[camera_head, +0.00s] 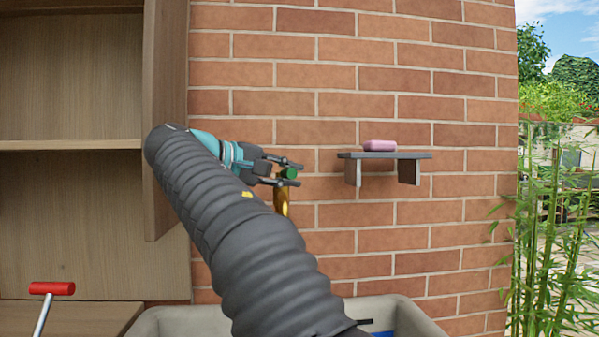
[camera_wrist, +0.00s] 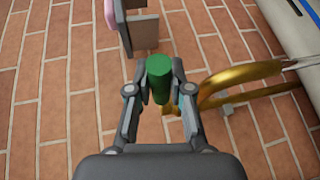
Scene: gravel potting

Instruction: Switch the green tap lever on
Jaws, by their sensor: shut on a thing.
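The green tap lever (camera_wrist: 159,72) stands between the two fingers of my gripper (camera_wrist: 160,94) in the wrist view. The fingers are shut on it, one on each side, and its top shows above them. In the head view the green lever (camera_head: 290,173) shows as a small patch between the fingertips of my gripper (camera_head: 289,174). The brass tap (camera_head: 281,200) hangs below it against the brick wall. In the wrist view the curved brass spout (camera_wrist: 240,76) runs off to the right. My arm hides part of the tap's surroundings in the head view.
A small grey shelf (camera_head: 384,156) with a pink soap bar (camera_head: 379,145) is on the wall to the right. A grey basin (camera_head: 410,318) sits below. A wooden cabinet (camera_head: 165,110) stands at the left, with a red-handled tool (camera_head: 52,288) near it. Bamboo (camera_head: 545,235) grows at the far right.

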